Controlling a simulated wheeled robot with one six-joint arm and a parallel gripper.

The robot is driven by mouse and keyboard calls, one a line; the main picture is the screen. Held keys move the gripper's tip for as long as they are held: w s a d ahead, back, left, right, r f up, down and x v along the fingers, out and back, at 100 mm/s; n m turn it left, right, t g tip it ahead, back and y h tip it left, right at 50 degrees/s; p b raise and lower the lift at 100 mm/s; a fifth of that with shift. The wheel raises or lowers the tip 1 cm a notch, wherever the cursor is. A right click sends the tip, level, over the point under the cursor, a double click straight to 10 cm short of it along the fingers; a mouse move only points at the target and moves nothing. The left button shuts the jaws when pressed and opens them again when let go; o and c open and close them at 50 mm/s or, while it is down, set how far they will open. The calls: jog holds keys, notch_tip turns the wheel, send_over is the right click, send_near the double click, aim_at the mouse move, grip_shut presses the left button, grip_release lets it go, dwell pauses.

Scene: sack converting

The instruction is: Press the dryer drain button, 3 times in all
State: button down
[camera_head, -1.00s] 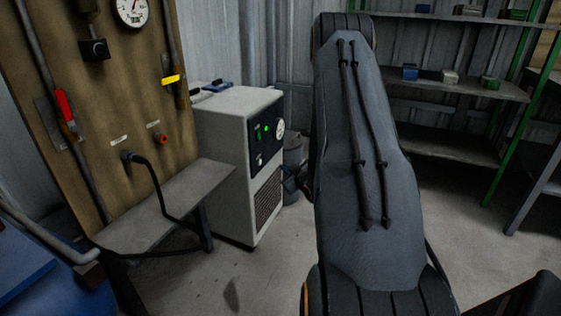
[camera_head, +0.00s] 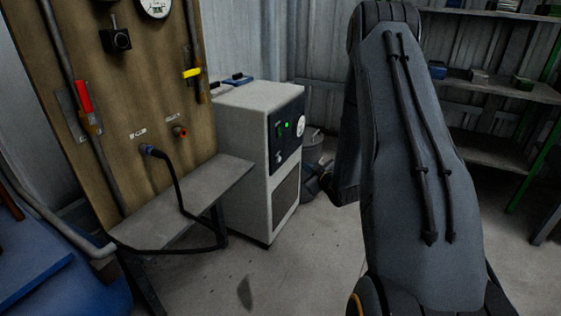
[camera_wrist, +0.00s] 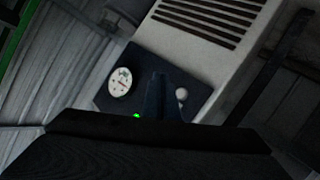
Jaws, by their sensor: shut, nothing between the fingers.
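The dryer is a pale cabinet (camera_head: 255,150) with a dark control panel (camera_head: 277,148) on its front. The panel carries a green light (camera_head: 287,125) and a white gauge (camera_head: 300,126). In the wrist view the panel appears turned over, with the gauge (camera_wrist: 120,82) on the left and a pale round button (camera_wrist: 181,94) on the right. My gripper (camera_wrist: 159,76) is shut and empty in front of the panel, between gauge and button in the picture. Whether it touches the panel cannot be told. Its dark body hides the lower panel. In the head view my arm hides the fingertips.
A wooden board (camera_head: 150,90) with pipes, a red-handled valve and a yellow-handled valve stands left of the dryer. A grey bench (camera_head: 185,205) with a black hose is below it. Shelves (camera_head: 490,85) are at the right. Floor before the dryer is clear.

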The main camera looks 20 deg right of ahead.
jog(key=w+a+b, duration=0.2)
jog(key=w+a, duration=0.2)
jog(key=w, duration=0.2)
jog(key=shift+a, duration=0.35)
jog(key=shift+a, duration=0.1)
dwell(1.8)
jog(key=shift+w+a, duration=0.2)
jog(key=shift+w, duration=0.1)
jog(key=shift+w+a, duration=0.25)
jog(key=shift+w, duration=0.1)
dwell(0.7)
dwell(0.4)
jog(key=shift+s+d+p, duration=0.5)
jog(key=shift+s, duration=0.2)
jog(key=shift+d, duration=0.1)
jog(key=shift+s+d+p, duration=0.45)
jog(key=shift+s+d, duration=0.3)
jog(key=shift+s, duration=0.25)
jog(key=shift+s+d+p, duration=0.45)
jog(key=shift+s+d, duration=0.25)
jog(key=shift+s, duration=0.25)
